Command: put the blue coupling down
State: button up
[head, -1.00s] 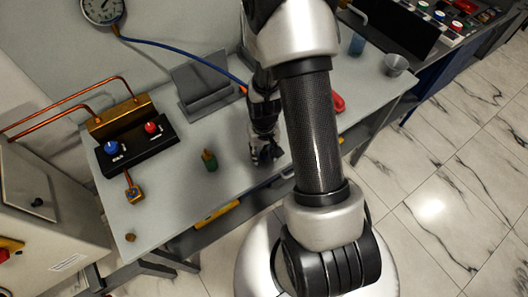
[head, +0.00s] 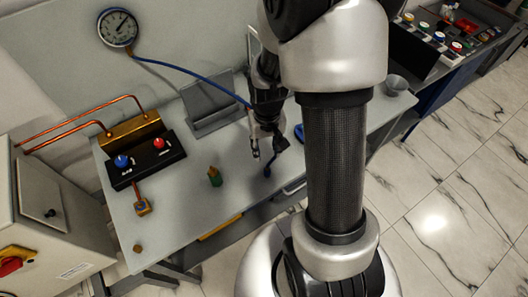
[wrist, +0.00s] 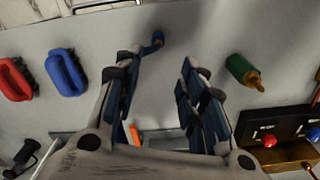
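The blue coupling (head: 267,171) rests on the grey bench top near its front edge. In the wrist view its blue end with a brass tint (wrist: 157,39) lies just past the fingertips, nearer the left finger. A dark blue length runs from it back towards that finger; I cannot tell whether they touch. My gripper (head: 268,150) is above the coupling, and its fingers stand apart in the wrist view (wrist: 160,62) with nothing clamped between them. The blue hose (head: 190,72) runs from the gauge (head: 118,28) to behind my arm, where it is hidden.
Further left is a black valve block (head: 148,161) with blue and red knobs. Blue (wrist: 67,72) and red (wrist: 14,78) handled things lie on the other side. A grey stand (head: 212,108) is behind.

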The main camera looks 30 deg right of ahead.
jog(key=s+a+r+n+t, duration=0.1)
jog(key=s+a+r, duration=0.2)
jog(key=r, duration=0.5)
jog(key=s+a+r+n+t, duration=0.1)
jog(key=s+a+r+t, duration=0.1)
jog(key=s+a+r, duration=0.2)
jog(key=s+a+r+n+t, duration=0.1)
jog(key=s+a+r, duration=0.2)
jog(key=r, duration=0.9)
jog(key=s, duration=0.3)
jog(key=shift+s+a+n, duration=0.15)
jog(key=shift+s+n, duration=0.15)
jog(key=shift+s, duration=0.05)
